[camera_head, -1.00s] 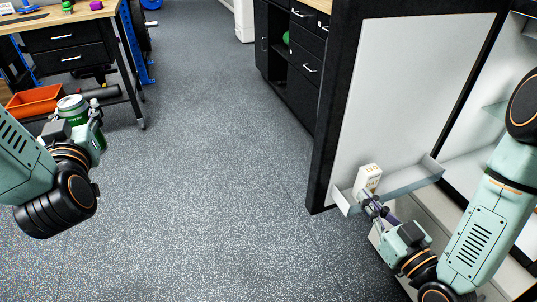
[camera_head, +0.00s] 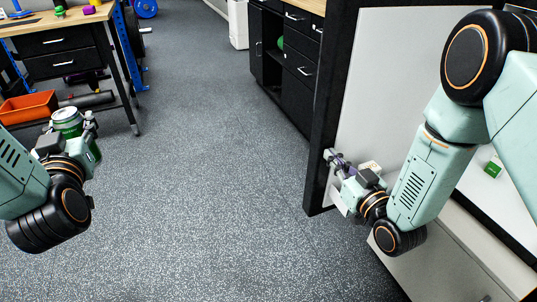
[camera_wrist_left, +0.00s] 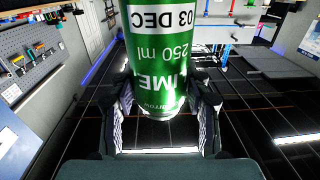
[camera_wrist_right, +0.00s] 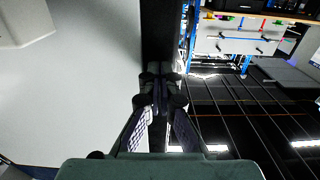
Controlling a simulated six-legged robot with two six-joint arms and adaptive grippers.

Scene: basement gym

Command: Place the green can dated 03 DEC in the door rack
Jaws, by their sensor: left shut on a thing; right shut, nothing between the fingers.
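The green can (camera_head: 67,119) is held upright in my left gripper (camera_head: 88,125), at the left of the head view. In the left wrist view the can (camera_wrist_left: 165,50) fills the space between the fingers (camera_wrist_left: 162,105), with "03 DEC" readable near its top. My right gripper (camera_head: 333,157) is shut and empty, its fingertips close to the dark edge of the open door (camera_head: 326,120). Whether they touch it I cannot tell. The door rack (camera_head: 339,198) is mostly hidden behind my right gripper and forearm. A pale carton (camera_head: 371,167) shows just behind the gripper.
The open door's white inner panel (camera_head: 385,70) faces my right arm. A green item (camera_head: 493,168) lies inside the cabinet at the right. A workbench (camera_head: 60,24) with an orange bin (camera_head: 28,107) below is at the left, and black drawers (camera_head: 298,70) stand behind the door. The middle floor is clear.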

